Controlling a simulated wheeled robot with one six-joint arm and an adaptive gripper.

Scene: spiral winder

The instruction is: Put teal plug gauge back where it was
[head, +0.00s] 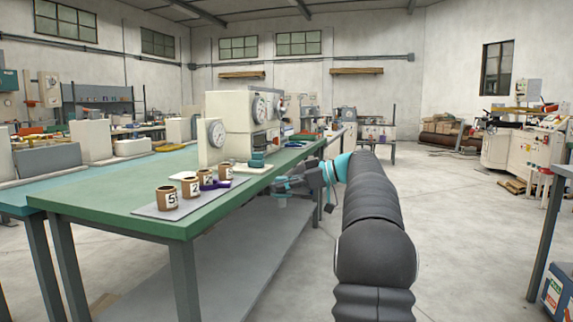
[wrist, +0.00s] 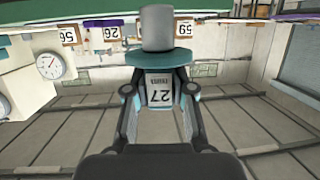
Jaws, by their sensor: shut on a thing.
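The teal plug gauge (wrist: 158,60) is held between the two fingers of my gripper (wrist: 160,88) in the wrist view. It has a grey cylinder end, a wide teal flange and a white label reading 27, which appears upside down. In the head view my gripper (head: 286,186) is off the right long edge of the green bench, with the gauge small and hard to make out. Brown numbered holders (head: 167,199) stand in a row on a grey mat (head: 150,211). A purple piece (head: 214,185) lies beside them. I cannot tell which spot the gauge came from.
The green bench (head: 110,218) has a lower shelf (head: 215,272). A pale machine with dials (head: 229,120) stands behind the holders, with a small teal thing (head: 257,159) on a pale plate in front. The floor (head: 470,230) to the right is open.

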